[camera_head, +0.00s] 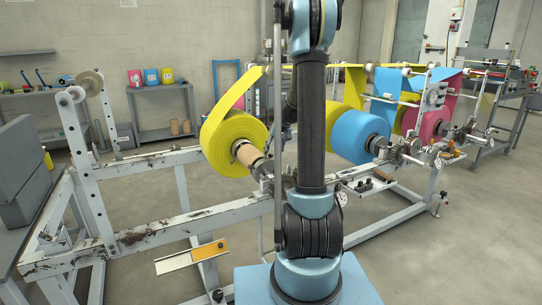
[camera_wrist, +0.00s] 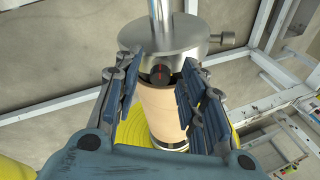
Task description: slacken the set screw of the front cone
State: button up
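In the wrist view a steel cone collar (camera_wrist: 163,38) sits on a bright shaft (camera_wrist: 160,8) at the end of a tan cardboard core (camera_wrist: 160,108). A small steel side screw (camera_wrist: 226,38) sticks out to the right.
A grey frame (camera_head: 150,235) carries the yellow roll. Blue (camera_head: 355,135) and magenta (camera_head: 428,124) rolls stand to the right, with handles and clamps beside them. A yellow web (camera_head: 350,82) runs overhead. Shelves (camera_head: 165,110) stand at the back wall. Floor at front right is clear.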

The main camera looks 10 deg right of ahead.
jog(key=v, duration=1.1)
jog(key=shift+d+r, duration=0.2)
jog(key=shift+r, duration=0.15)
